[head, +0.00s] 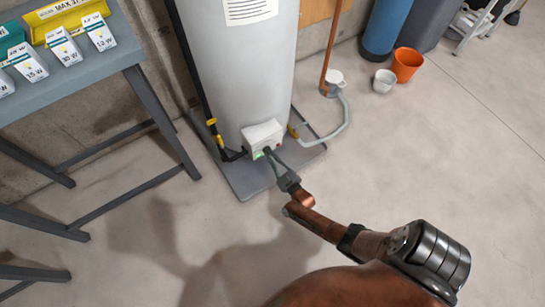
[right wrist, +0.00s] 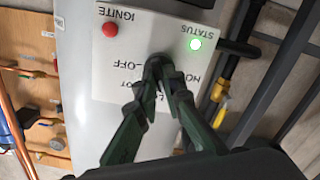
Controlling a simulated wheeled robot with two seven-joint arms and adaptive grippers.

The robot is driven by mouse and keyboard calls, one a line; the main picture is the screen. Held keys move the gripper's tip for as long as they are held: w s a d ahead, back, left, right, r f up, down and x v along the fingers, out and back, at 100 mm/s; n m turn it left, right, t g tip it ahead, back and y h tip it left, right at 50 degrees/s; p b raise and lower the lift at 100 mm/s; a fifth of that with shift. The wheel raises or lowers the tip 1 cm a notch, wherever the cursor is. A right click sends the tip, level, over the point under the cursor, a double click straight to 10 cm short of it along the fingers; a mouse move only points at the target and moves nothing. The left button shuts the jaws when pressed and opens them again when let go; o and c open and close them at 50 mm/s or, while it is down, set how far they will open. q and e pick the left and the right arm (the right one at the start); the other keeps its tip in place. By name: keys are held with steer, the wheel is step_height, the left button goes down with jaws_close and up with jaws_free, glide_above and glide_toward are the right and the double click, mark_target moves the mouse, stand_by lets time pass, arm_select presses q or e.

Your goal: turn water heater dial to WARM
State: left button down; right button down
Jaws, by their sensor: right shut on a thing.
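The grey water heater (head: 238,70) stands upright on a grey base. A white control box (head: 263,136) sits low on its front. The box (right wrist: 118,75) also shows in the right wrist view, with upside-down labels reading IGNITE, STATUS and OFF; other labels are partly covered. My right gripper (head: 268,153) reaches the front of the box, and its fingertips (right wrist: 160,68) are closed together on the dark dial at the box's middle. The fingers hide most of the dial, so its pointer direction cannot be told. My left gripper is not in view.
The box carries a red button (right wrist: 110,29) and a lit green status light (right wrist: 195,44). A pipe with a yellow valve (head: 217,138) is left of the box, and a grey hose (head: 335,130) is right. A grey table (head: 75,72) stands left. Open floor lies in front.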

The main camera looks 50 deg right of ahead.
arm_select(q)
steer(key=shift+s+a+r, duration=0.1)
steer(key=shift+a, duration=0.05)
arm_select(e)
steer(key=shift+a+f+n, duration=0.15)
steer(key=shift+n, duration=0.95)
steer(key=c, duration=2)
jaws_free()
steer(key=shift+c, duration=0.2)
steer(key=v, duration=1.2)
